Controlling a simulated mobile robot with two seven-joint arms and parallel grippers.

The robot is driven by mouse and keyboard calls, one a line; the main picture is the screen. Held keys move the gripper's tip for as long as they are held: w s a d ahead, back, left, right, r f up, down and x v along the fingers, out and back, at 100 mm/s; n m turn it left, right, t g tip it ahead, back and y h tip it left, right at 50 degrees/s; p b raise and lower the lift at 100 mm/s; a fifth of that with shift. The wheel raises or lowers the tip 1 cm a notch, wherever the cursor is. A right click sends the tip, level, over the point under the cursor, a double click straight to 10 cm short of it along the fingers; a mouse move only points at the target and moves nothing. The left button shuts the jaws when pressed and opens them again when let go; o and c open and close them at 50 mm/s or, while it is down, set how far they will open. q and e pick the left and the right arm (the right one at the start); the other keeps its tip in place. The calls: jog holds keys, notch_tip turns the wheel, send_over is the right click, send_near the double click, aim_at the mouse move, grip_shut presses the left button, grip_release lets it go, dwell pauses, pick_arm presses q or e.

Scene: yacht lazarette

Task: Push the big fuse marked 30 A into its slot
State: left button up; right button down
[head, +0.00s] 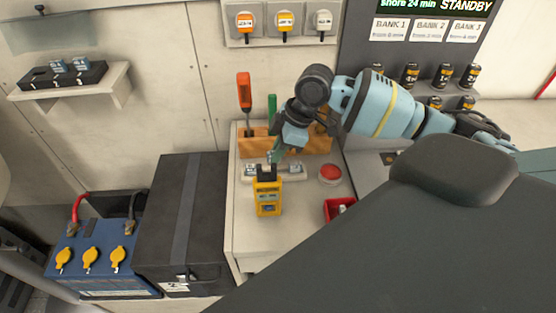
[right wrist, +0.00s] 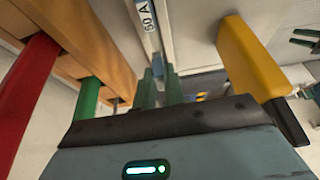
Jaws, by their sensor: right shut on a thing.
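My right gripper (head: 277,152) reaches down over the counter from the right, just behind the yellow meter. Its green fingers (right wrist: 160,88) are shut on a small blue-grey piece, apparently the fuse (right wrist: 169,71), mostly hidden by the fingers; its marking is not readable. A pale fuse holder strip (head: 292,170) lies on the counter under the fingertips. In the right wrist view the strip (right wrist: 144,30) bears a label that looks like 60 A. I cannot tell whether the fuse touches a slot. My left gripper is not in view.
The yellow meter (head: 268,197) stands close in front of the strip. A wooden rack (head: 254,146) with red and green handled tools is behind. A red button (head: 330,174) and red tray (head: 336,208) are right. A black case (head: 205,225) stands left.

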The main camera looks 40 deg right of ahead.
notch_tip(320, 180, up, 6)
jog(key=shift+f, duration=0.2)
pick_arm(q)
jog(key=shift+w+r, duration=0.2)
